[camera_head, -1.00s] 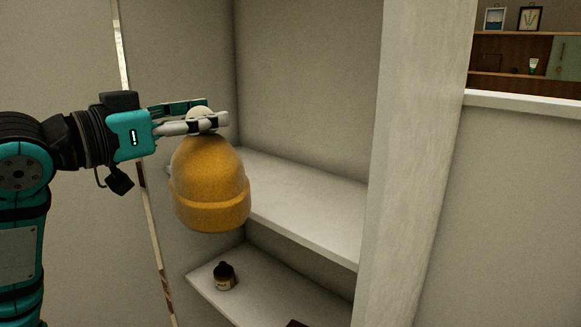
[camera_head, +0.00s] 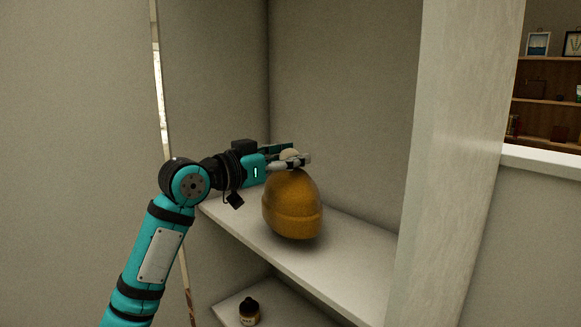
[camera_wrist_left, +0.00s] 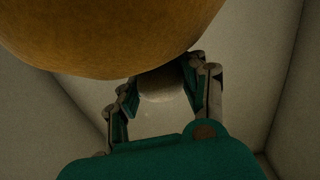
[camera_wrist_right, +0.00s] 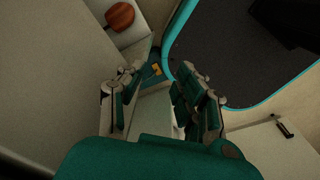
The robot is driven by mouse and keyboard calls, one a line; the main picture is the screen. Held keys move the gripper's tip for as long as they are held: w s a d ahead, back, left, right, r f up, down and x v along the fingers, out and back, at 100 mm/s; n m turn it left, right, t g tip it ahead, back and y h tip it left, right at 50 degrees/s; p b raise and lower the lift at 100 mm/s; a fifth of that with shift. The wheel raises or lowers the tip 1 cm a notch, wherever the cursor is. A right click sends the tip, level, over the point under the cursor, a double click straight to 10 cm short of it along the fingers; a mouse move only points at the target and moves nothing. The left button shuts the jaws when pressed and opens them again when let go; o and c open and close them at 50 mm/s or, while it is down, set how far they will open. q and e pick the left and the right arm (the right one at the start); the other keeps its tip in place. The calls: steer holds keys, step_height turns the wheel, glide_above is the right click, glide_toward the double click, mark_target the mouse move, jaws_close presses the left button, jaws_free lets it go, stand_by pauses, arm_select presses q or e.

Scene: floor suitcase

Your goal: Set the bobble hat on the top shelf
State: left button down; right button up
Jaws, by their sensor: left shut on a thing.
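The mustard-yellow bobble hat (camera_head: 292,207) hangs upright with its pale bobble (camera_head: 289,155) at the top. My left gripper (camera_head: 296,160) is shut on the bobble. The hat is over the upper white shelf (camera_head: 352,254), its lower rim very close to the surface; whether it touches I cannot tell. In the left wrist view the hat (camera_wrist_left: 110,35) fills the top and the bobble (camera_wrist_left: 162,86) sits between the fingers. My right gripper (camera_wrist_right: 160,100) shows only in its own wrist view, with its fingers apart and nothing between them.
A small dark bottle (camera_head: 249,311) stands on the lower shelf (camera_head: 290,303). A pale upright panel (camera_head: 455,150) bounds the shelf on the right. The shelf around the hat is clear. In the right wrist view a reddish-brown rounded thing (camera_wrist_right: 120,16) lies on a pale surface.

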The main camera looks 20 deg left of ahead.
mark_target(278, 177)
arm_select(q)
step_height(278, 177, down, 3)
steer(key=shift+p, duration=0.7)
steer(key=shift+f, duration=0.25)
steer(key=shift+f, duration=0.15)
steer(key=c, duration=0.7)
jaws_free()
